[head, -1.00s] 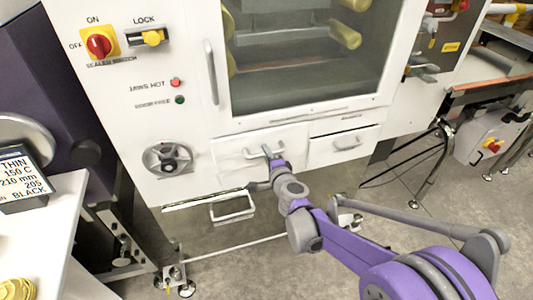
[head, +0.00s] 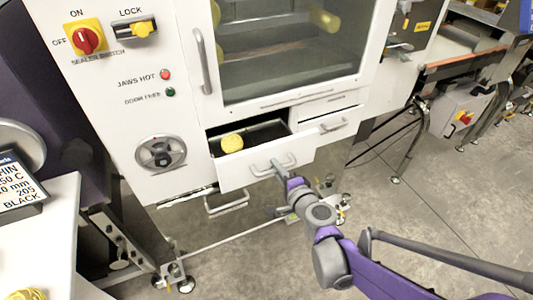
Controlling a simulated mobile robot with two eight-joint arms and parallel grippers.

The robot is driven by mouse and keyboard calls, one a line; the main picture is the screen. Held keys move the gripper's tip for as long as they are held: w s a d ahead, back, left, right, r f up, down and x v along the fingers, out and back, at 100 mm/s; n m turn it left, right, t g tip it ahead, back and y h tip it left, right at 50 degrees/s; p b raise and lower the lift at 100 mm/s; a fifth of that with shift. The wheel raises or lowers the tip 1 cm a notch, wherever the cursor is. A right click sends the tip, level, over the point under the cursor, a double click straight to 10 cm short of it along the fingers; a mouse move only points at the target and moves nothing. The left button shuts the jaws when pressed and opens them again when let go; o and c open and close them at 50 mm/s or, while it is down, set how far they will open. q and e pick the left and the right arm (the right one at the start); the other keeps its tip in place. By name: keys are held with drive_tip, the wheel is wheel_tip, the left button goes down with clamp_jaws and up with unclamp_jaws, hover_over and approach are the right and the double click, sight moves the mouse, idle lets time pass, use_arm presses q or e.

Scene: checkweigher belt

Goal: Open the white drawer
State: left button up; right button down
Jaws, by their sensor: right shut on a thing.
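The white drawer (head: 236,177) under the machine's window is pulled partly out. Its dark inside shows, with a round yellow thing (head: 232,143) at the left. My right gripper (head: 277,166) is shut on the grey handle of this drawer, in front of its face. The fingers partly hide the handle. A second white drawer (head: 318,108) to the right has its own grey handle (head: 335,124) and is closed. My left gripper is not in view.
The large window door (head: 290,50) with a vertical handle (head: 201,60) is above the drawers. A rotary knob (head: 160,153) is left of them. A white table (head: 45,235) stands at the lower left. Bare floor (head: 420,210) lies to the right.

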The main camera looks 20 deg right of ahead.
use_arm(q)
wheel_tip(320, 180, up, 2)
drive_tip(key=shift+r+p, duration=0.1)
drive_tip(key=shift+p, duration=0.6)
use_arm(e)
drive_tip(key=f+v, duration=0.1)
drive_tip(key=v, duration=0.7)
drive_tip(key=shift+s+f, duration=0.3)
drive_tip(key=shift+f, duration=0.05)
drive_tip(key=c, duration=0.8)
unclamp_jaws()
